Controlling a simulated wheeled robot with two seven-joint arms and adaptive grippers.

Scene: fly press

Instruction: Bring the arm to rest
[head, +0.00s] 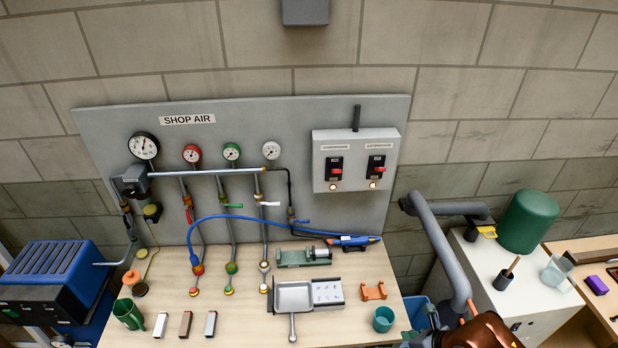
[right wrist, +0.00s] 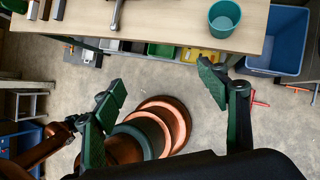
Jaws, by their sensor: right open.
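My right arm shows at the bottom right of the head view as a copper-coloured link. Its dark gripper (head: 432,325) is beside the right end of the bench, close to the teal cup. In the right wrist view the right gripper (right wrist: 165,84) has its two green-padded fingers spread wide, with nothing between them. Below the fingers there is open floor and my own round base. The bench edge lies just beyond the fingertips. My left gripper is not in view.
The bench (head: 345,315) holds a teal cup (head: 383,319), an orange stand (head: 373,291) and a grey tray (head: 293,297). A grey pipe (head: 446,250) rises near the right gripper. A blue bin (right wrist: 275,40) stands by the bench; the floor (right wrist: 215,130) is mostly clear.

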